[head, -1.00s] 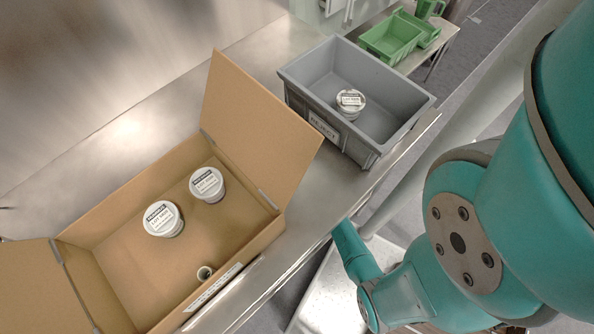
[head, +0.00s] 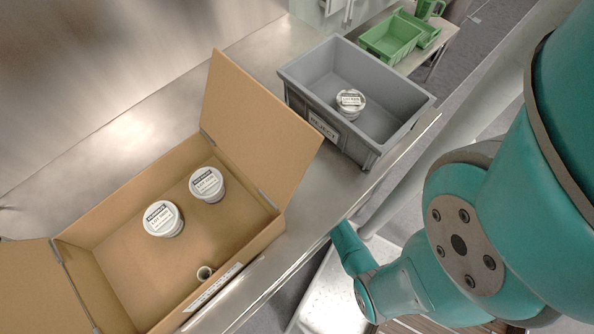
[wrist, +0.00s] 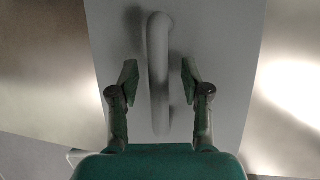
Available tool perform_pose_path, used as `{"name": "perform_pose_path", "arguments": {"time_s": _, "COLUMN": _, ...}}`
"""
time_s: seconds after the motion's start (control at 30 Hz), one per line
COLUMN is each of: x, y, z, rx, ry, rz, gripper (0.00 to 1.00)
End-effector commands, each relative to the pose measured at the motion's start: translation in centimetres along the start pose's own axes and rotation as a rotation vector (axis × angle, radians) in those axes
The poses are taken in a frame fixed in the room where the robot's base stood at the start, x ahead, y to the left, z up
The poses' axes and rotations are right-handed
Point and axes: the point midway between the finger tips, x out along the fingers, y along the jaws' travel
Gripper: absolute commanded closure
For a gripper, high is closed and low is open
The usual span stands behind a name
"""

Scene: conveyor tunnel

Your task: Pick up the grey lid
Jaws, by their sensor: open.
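In the wrist view a flat grey panel, which looks like the grey lid (wrist: 220,50), fills the middle. A pale bar handle (wrist: 158,75) runs lengthwise on it. My gripper (wrist: 159,72) is open, with one finger on each side of the handle and a gap on both sides. I cannot tell how far the fingertips are above the panel. The handle's lower end is close to my green gripper body. The head view shows neither the lid nor my gripper.
A grey reject bin (head: 301,85) holds another tub (head: 350,102). Green bins (head: 391,40) stand farther back.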

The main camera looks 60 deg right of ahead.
Motion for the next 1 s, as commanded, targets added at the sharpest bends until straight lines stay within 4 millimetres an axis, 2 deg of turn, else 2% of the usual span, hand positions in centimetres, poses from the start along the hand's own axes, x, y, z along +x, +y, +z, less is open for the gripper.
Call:
{"name": "perform_pose_path", "arguments": {"time_s": 0.3, "x": 0.09, "y": -0.02, "z": -0.04, "rx": 0.000, "ry": 0.000, "rz": 0.000, "gripper": 0.52}}
{"name": "perform_pose_path", "arguments": {"time_s": 0.37, "x": 0.08, "y": -0.02, "z": -0.04, "rx": 0.000, "ry": 0.000, "rz": 0.000, "gripper": 0.65}}
{"name": "perform_pose_path", "arguments": {"time_s": 0.5, "x": 0.08, "y": -0.02, "z": -0.03, "rx": 0.000, "ry": 0.000, "rz": 0.000, "gripper": 1.00}}
{"name": "perform_pose_path", "arguments": {"time_s": 1.0, "x": -0.39, "y": 0.07, "z": 0.20, "rx": -0.002, "ry": -0.001, "rz": 0.000, "gripper": 1.00}}
